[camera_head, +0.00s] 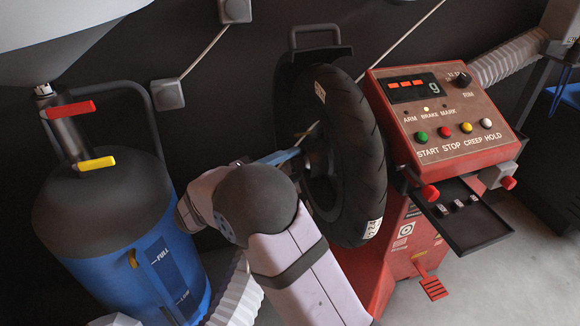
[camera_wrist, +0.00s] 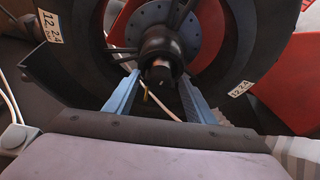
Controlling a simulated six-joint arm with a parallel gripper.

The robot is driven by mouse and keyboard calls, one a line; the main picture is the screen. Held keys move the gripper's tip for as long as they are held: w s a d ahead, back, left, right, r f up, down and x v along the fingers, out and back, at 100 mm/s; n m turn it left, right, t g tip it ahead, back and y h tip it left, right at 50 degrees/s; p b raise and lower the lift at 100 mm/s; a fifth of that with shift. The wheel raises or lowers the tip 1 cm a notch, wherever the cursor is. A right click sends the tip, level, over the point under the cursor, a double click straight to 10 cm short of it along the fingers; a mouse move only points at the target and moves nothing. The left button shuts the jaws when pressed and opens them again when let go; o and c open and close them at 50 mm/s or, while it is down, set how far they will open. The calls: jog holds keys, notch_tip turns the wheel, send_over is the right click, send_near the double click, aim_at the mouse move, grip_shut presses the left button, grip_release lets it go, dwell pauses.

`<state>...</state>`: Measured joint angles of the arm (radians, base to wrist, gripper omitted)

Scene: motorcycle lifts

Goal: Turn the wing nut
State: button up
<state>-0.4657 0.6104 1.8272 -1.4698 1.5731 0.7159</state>
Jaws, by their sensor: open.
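The wing nut (camera_wrist: 158,45) is a dark hub on the wheel's shaft, with a thin arm reaching left and more dark arms toward the top. The pale shaft end (camera_wrist: 161,66) pokes out of it. The tyre (camera_head: 350,140) stands upright on the red balancing machine and surrounds the nut. My gripper (camera_wrist: 160,75) is open, its two blue fingers on either side of the shaft end, just below the hub. I cannot tell whether they touch the nut. In the head view my gripper (camera_head: 290,156) points at the wheel's centre, and the nut is mostly hidden there.
A blue tank (camera_head: 120,225) with red and yellow levers stands at the left. The control panel (camera_head: 440,115) is right of the tyre, above a black tray (camera_head: 465,218) with small weights. A red pedal (camera_head: 432,287) is near the floor.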

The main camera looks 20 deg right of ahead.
jog(key=p+v, duration=0.1)
jog(key=v, duration=0.6)
dwell(0.5)
